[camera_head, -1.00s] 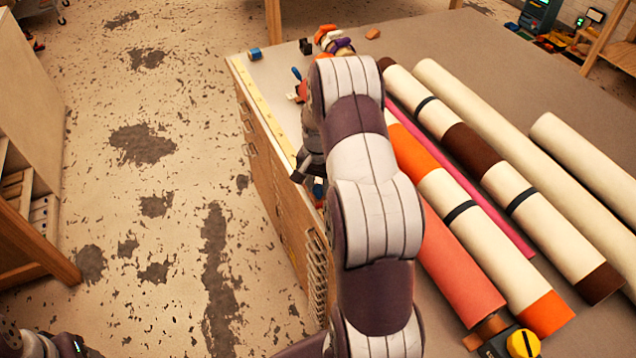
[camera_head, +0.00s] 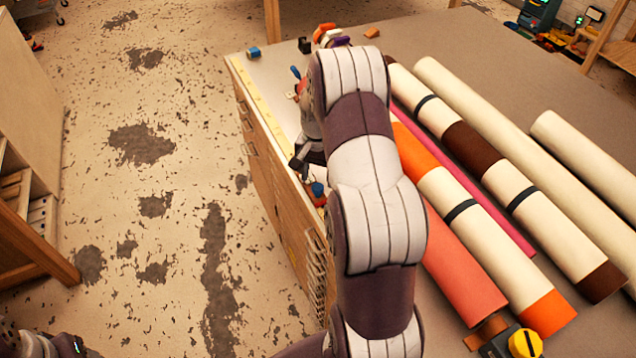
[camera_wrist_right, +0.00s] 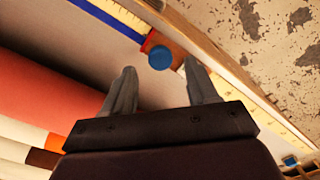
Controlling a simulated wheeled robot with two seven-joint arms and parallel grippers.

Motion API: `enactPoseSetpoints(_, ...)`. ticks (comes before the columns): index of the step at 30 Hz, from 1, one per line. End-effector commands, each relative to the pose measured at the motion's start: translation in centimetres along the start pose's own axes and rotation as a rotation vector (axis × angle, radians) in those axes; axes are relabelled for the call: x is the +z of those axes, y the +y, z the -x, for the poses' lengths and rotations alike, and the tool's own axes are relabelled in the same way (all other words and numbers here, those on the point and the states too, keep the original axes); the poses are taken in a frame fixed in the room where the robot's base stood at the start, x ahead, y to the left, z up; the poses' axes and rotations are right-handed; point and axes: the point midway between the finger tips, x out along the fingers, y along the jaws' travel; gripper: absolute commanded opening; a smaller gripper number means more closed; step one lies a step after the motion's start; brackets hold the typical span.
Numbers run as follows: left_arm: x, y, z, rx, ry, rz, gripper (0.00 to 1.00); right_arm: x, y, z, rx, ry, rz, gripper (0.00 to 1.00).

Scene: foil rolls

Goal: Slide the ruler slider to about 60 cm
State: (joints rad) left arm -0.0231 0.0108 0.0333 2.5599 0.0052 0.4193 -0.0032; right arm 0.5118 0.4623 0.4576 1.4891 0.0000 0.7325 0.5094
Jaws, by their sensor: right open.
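The ruler (camera_head: 252,88) is a pale yellow strip along the left edge of the table; it also crosses the right wrist view diagonally (camera_wrist_right: 246,85). The slider, a red-brown block with a round blue knob (camera_head: 318,188), sits on the ruler nearer to me than my right fingers. In the right wrist view its blue knob (camera_wrist_right: 160,58) lies just beyond the fingertips, about midway between them. My right gripper (camera_wrist_right: 160,80) is open and empty; in the head view its dark fingers (camera_head: 300,162) are partly hidden by my arm. My left gripper cannot be made out.
Several long rolls, including a cream and orange one (camera_head: 490,235) and a salmon one (camera_head: 460,267), lie right of my arm. A small blue block (camera_head: 254,53) stands near the ruler's far end. A yellow-and-black object (camera_head: 523,343) sits at the near edge. Floor is left of the table.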

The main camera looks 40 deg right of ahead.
Motion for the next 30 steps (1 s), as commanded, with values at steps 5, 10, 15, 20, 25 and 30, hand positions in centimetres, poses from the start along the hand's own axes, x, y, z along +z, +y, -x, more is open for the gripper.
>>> enactPoseSetpoints(5,0.2,0.0,-1.4,0.000,0.000,0.000,0.60,-0.1,0.0,4.7,-0.003,0.005,0.000,0.58)
enactPoseSetpoints(10,0.0,0.0,0.1,0.000,-0.001,0.000,0.60,0.0,0.0,8.9,0.001,-0.001,0.000,0.58)
enactPoseSetpoints(15,-0.1,0.0,0.4,0.000,0.000,0.000,0.60,0.0,0.0,9.5,0.001,-0.001,0.000,0.58)
enactPoseSetpoints(20,0.0,0.0,0.3,0.000,0.000,0.000,0.60,0.0,0.0,9.4,0.001,-0.001,0.000,0.58)
enactPoseSetpoints(25,0.0,0.0,0.3,0.000,0.000,0.000,0.60,0.0,0.0,9.4,0.001,-0.001,0.000,0.58)
enactPoseSetpoints(30,0.0,0.0,0.3,0.000,0.000,0.000,0.60,0.0,0.0,9.4,0.000,-0.001,0.009,0.58)
